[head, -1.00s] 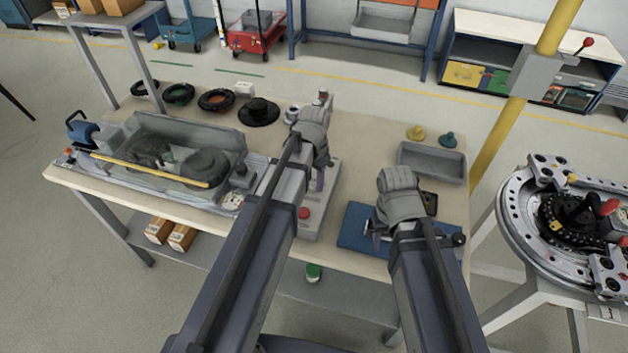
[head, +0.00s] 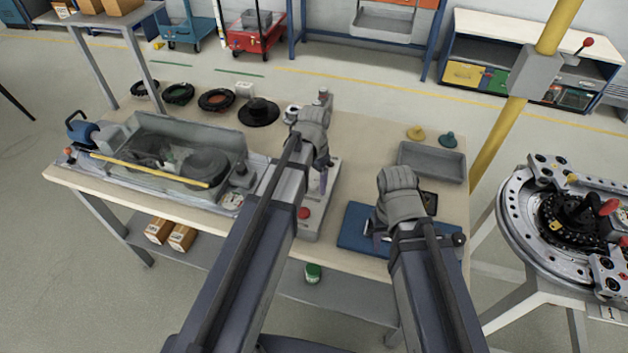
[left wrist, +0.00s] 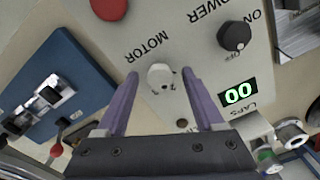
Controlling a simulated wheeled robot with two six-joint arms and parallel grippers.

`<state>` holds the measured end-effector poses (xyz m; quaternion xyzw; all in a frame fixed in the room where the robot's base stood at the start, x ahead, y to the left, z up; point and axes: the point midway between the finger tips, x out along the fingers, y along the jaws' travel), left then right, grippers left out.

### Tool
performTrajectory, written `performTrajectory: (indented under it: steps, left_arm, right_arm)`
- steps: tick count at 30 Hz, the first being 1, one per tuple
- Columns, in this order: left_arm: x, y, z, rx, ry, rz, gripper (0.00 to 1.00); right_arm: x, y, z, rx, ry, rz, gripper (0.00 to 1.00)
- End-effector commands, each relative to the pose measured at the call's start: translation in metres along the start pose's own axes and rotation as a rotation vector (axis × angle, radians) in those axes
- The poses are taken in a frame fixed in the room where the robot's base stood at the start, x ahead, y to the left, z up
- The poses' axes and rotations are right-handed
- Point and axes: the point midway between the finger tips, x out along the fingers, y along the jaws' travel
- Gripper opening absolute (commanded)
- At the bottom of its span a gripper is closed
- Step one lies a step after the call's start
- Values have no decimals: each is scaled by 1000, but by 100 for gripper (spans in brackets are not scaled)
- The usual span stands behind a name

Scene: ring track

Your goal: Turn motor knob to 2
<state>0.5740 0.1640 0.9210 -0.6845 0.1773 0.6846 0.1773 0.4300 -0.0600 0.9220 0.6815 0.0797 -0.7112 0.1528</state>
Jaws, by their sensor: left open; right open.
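The white motor knob (left wrist: 160,79) is on the grey control box (head: 316,217), next to the printed word MOTOR, in the left wrist view. My left gripper (left wrist: 160,72) is open, with one purple finger on each side of the knob. I cannot tell whether either finger touches it. In the head view my left gripper (head: 321,180) is over the box, and my arm and wrist hide the knob. My right gripper (head: 379,232) is open and empty over the blue mat (head: 356,222).
The box also carries a black power knob (left wrist: 234,36), a display reading 00 (left wrist: 238,94) and a red button (left wrist: 108,8). A clear-covered machine (head: 160,165) stands left of it. A grey tray (head: 432,162) lies at the right. Several coils lie at the back.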

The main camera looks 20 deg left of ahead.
Motion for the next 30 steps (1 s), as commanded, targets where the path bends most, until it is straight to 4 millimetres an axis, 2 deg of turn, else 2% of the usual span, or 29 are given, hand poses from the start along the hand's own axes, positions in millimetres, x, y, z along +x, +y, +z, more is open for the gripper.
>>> performTrajectory:
  steps: [8, 14, 24, 30]
  left_arm:
    - [-8, 0, 0, 0, 0, 0, 70]
    - [-27, 0, 0, 0, 0, 0, 70]
    - [-71, 0, 0, 0, 0, 0, 70]
    - [-79, 0, 0, 0, 0, 0, 70]
  right_arm:
    - [-7, 1, 0, 0, 0, 0, 50]
    - [-27, 3, 2, 0, 0, 0, 50]
    - [-71, 7, 4, -1, 0, 0, 50]
    - [-79, 8, 5, -1, 0, 0, 50]
